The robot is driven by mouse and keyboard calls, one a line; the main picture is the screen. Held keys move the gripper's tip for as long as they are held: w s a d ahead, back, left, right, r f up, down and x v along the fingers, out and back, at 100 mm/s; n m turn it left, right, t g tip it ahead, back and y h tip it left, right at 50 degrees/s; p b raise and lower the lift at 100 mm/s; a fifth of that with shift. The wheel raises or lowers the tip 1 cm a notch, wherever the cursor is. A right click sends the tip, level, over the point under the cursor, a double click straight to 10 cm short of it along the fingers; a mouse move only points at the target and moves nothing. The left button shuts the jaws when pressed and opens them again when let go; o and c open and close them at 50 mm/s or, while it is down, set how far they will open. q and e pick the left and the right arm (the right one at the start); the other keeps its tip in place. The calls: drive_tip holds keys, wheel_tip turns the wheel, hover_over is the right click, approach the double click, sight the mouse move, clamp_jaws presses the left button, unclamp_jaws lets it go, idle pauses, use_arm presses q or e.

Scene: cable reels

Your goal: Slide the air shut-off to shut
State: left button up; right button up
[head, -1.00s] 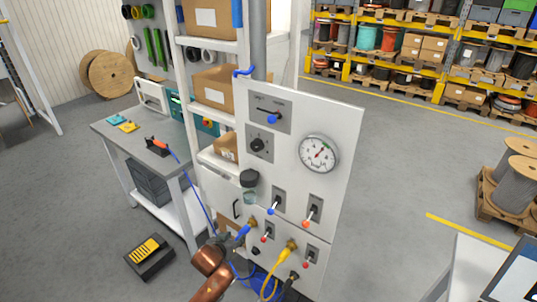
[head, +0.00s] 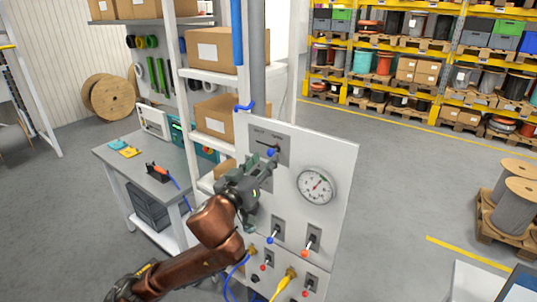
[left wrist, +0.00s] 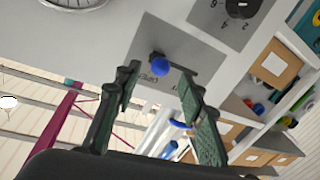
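The air shut-off is a slider with a blue knob (head: 271,152) on a grey plate (head: 257,133) at the top of the white panel. The knob sits toward the right end of its slot in the head view. In the left wrist view the blue knob (left wrist: 160,67) shows ahead, between the lines of the two fingers. The plate's lettering is too small or partly hidden to read surely. My left gripper (head: 266,171) is open and empty, just below and in front of the knob. It also shows in the left wrist view (left wrist: 162,82). My right gripper is not visible.
A pressure gauge (head: 316,186) sits right of the slider. Lever switches (head: 276,231) and cable plugs are lower on the panel. My left arm hides the rotary knob (left wrist: 240,6) in the head view. A shelf with boxes (head: 212,50) stands behind to the left.

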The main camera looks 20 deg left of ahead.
sight(269, 154)
use_arm(q)
drive_tip(key=shift+w+d, duration=0.15)
drive_tip(key=shift+w, duration=0.85)
drive_tip(key=shift+w+d, duration=0.15)
drive_tip(key=shift+w, duration=0.8)
drive_tip(key=shift+c, duration=0.4)
clamp_jaws()
